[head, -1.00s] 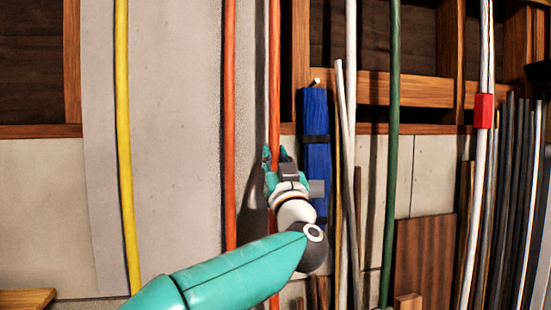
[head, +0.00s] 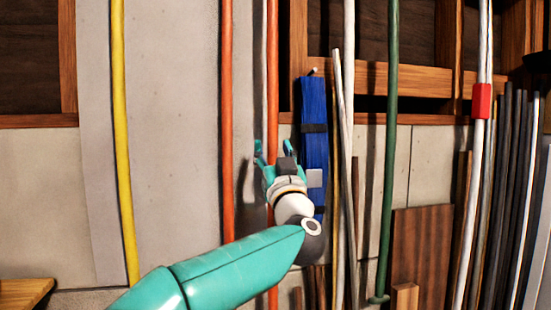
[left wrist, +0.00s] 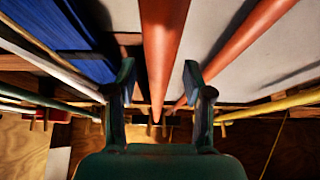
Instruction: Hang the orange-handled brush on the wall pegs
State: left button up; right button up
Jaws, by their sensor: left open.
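Two long orange handles run up the wall, a left one (head: 227,120) and a middle one (head: 272,90). No brush head is in view, so I cannot tell which handle belongs to the brush. My left gripper (head: 272,150) is open at the middle handle. In the left wrist view, the fingers (left wrist: 160,90) stand apart on either side of an orange handle (left wrist: 162,40), with gaps visible. The second orange handle (left wrist: 245,45) is to the right there. A small pale peg end (head: 314,71) shows above the blue bundle. My right gripper is not in view.
A blue strapped bundle (head: 314,110) hangs close right of my gripper. A yellow pole (head: 122,150), a green pole (head: 390,150) and a white pole with a red clamp (head: 481,100) line the wall. Several dark rods (head: 515,180) lean at the right. Bare wall (head: 175,150) lies left.

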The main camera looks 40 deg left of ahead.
pick_arm(q)
jog(key=v, duration=1.2)
jog(key=w+a+f+m+h, duration=0.1)
jog(key=w+f+m+h, duration=0.4)
jog(key=f, duration=0.8)
jog(key=w+f+m+h, duration=0.1)
jog(key=w+f+m, duration=0.4)
jog(key=f, duration=0.7)
jog(key=d+f+m+g+h, duration=0.1)
jog(key=d+f+h, duration=0.15)
jog(key=f, duration=0.95)
jog(key=d+f+m+g+h, duration=0.1)
jog(key=f+h, duration=0.3)
jog(key=f, duration=0.8)
jog(key=s+d+f+g+h, duration=0.35)
jog(key=s+f, duration=0.35)
jog(key=f, duration=0.3)
jog(key=s+d+f+g+h, duration=0.3)
jog(key=s+d+f, duration=0.3)
jog(key=f, duration=0.4)
jog(key=s+d+f+n+g+h, duration=0.1)
jog(key=s+d+f+n+g, duration=0.1)
jog(key=s, duration=0.7)
jog(key=s+d+f+n+g+h, duration=0.2)
jog(key=s+d+g, duration=0.2)
jog(key=s, duration=0.4)
jog(key=shift+s+d+g, duration=0.35)
jog(key=shift+s+d, duration=0.05)
jog(key=shift+d, duration=0.05)
